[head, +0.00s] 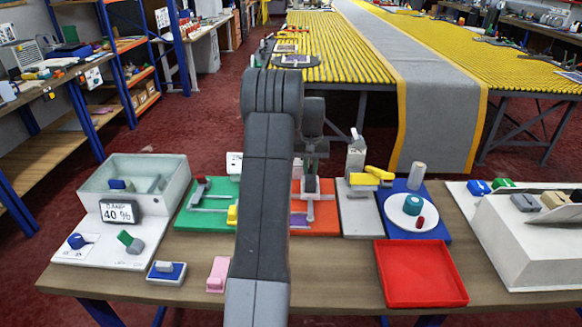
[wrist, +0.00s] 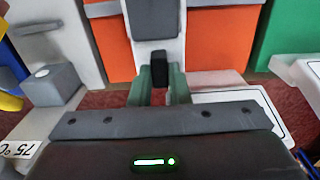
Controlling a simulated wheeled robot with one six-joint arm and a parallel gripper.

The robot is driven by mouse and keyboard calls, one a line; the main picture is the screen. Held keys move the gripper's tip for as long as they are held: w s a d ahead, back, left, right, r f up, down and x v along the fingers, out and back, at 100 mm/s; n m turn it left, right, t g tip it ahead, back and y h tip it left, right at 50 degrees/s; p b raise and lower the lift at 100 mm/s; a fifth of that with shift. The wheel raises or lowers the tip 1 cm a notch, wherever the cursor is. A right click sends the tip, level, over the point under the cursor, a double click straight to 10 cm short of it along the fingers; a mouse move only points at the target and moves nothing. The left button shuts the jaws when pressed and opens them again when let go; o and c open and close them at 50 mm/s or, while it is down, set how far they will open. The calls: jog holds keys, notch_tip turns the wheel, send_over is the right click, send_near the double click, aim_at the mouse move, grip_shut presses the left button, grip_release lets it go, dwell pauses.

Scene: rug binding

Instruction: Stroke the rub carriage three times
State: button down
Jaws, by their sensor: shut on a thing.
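An orange board (head: 325,222) lies on the table just right of my arm and also fills the middle of the wrist view (wrist: 210,45). A pale carriage with dark grey pads (wrist: 155,18), which looks like the rub carriage, stands over it. It is partly visible in the head view (head: 310,208). In the wrist view, my gripper (wrist: 159,82) has its greenish fingers shut on a small black handle (wrist: 159,66) at the carriage's near end. In the head view my gripper (head: 311,168) is at the board's far side, partly hidden by my arm.
A green board (head: 198,218) is left of the orange one. A grey block fixture (head: 362,218) and a blue board with a round white plate (head: 434,226) are right. A red tray (head: 420,273) lies at the front edge. A white bin (head: 130,172) stands far left.

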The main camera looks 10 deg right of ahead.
jog(key=d, duration=0.2)
jog(key=s+d, duration=0.1)
jog(key=d, duration=0.2)
jog(key=shift+s+d+p, duration=0.1)
jog(key=shift+s+p, duration=0.1)
jog(key=shift+p, duration=0.1)
jog(key=c, duration=1.6)
grip_release()
jog(key=shift+o, duration=1.2)
jog(key=shift+d, duration=0.15)
notch_tip(320, 180, up, 14)
jog(key=shift+b, duration=0.45)
